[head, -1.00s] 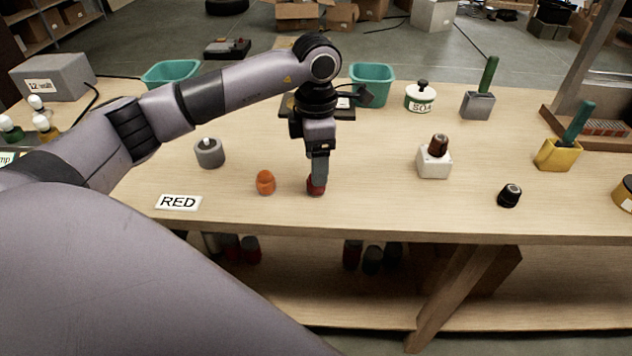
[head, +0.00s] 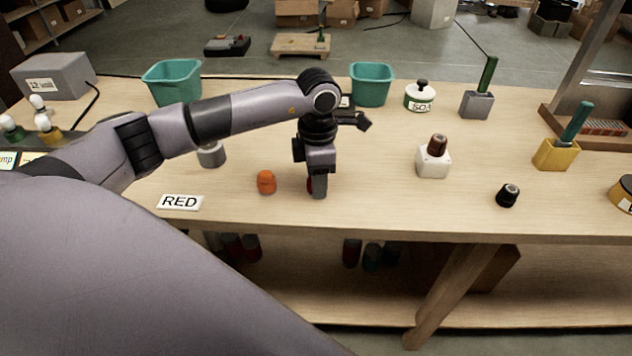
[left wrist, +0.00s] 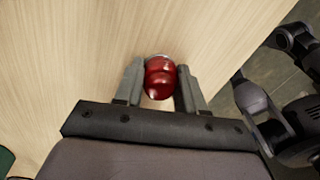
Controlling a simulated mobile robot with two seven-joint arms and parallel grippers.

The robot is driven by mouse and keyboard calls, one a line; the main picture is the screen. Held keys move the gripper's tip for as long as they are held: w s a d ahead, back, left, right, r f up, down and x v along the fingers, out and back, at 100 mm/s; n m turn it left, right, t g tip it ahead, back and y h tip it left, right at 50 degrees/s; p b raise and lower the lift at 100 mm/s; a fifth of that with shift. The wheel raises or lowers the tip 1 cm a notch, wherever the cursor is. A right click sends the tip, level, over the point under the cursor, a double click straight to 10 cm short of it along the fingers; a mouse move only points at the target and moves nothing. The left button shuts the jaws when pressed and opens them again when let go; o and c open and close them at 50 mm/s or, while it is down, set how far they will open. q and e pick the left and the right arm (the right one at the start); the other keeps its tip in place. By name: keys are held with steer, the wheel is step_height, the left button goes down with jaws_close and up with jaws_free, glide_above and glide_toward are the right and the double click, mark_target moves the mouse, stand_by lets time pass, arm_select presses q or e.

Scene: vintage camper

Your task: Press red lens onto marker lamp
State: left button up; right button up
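The red lens (head: 310,185) is at the front middle of the bench, partly hidden behind a finger of my left gripper (head: 318,188). In the left wrist view the glossy red lens (left wrist: 160,78) sits between the two fingers of my left gripper (left wrist: 160,72). The fingers flank it closely; whether they press on it I cannot tell. The marker lamp, a round grey base (head: 211,157), stands to the left, its top hidden by my left arm. My right gripper is not in view.
An orange lens (head: 266,182) stands just left of my gripper, with a RED card (head: 180,202) farther left. Teal bins (head: 372,86) stand behind.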

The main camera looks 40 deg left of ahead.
arm_select(q)
step_height(320, 180, up, 20)
stand_by(0.7)
stand_by(0.4)
